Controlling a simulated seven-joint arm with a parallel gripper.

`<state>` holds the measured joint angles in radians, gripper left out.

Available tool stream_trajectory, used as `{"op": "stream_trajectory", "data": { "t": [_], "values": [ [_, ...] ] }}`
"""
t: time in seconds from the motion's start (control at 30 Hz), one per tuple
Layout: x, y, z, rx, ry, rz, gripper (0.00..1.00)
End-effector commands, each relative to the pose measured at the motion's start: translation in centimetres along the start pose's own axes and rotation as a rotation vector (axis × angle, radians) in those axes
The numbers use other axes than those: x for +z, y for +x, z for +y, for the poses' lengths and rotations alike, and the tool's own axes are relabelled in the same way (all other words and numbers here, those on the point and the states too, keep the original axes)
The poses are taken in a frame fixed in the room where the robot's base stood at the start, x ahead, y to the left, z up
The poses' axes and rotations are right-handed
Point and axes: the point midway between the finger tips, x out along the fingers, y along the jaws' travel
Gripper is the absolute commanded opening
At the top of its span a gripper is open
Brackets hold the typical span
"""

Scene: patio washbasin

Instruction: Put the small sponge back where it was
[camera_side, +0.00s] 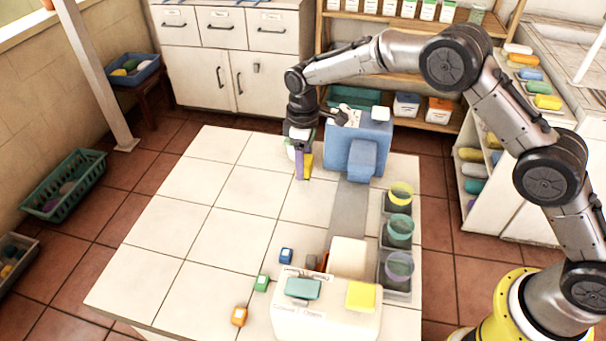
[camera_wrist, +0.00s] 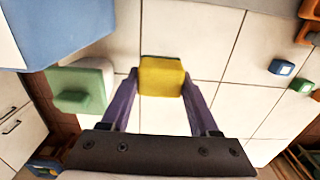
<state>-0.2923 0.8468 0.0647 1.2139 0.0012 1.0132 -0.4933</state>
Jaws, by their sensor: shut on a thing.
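A small yellow sponge (camera_side: 308,166) is between the purple fingers of my gripper (camera_side: 302,170), near the far part of the white tiled table. In the wrist view the yellow sponge (camera_wrist: 162,76) sits between the two fingertips of my gripper (camera_wrist: 161,80), which is shut on it. White tiles show behind it. I cannot tell whether its underside touches the table. A white block-like stand (camera_side: 325,311) at the near edge bears a teal sponge (camera_side: 303,289) and a larger yellow sponge (camera_side: 361,297).
A blue box (camera_side: 371,138) stands right of my gripper. A green block (camera_wrist: 82,88) is close on the left in the wrist view. Blue (camera_side: 286,255), green (camera_side: 261,283) and orange (camera_side: 239,316) small blocks lie nearer. Cups (camera_side: 398,266) line the right. The table's left is clear.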

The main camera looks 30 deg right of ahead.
Motion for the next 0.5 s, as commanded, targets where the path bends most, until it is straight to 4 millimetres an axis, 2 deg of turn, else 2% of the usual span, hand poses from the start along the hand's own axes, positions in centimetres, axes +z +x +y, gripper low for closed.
{"op": "stream_trajectory", "data": {
  "t": [0.03,0.2,0.3,0.5],
  "values": [
    [0.1,1.0,-0.1,-0.002,0.000,-0.004,0.10],
    [0.1,3.5,0.0,-0.001,0.000,-0.003,0.09],
    [0.1,4.1,0.0,-0.001,0.000,-0.001,0.09],
    [0.1,4.2,0.0,0.000,0.000,-0.001,0.09]
  ]
}}
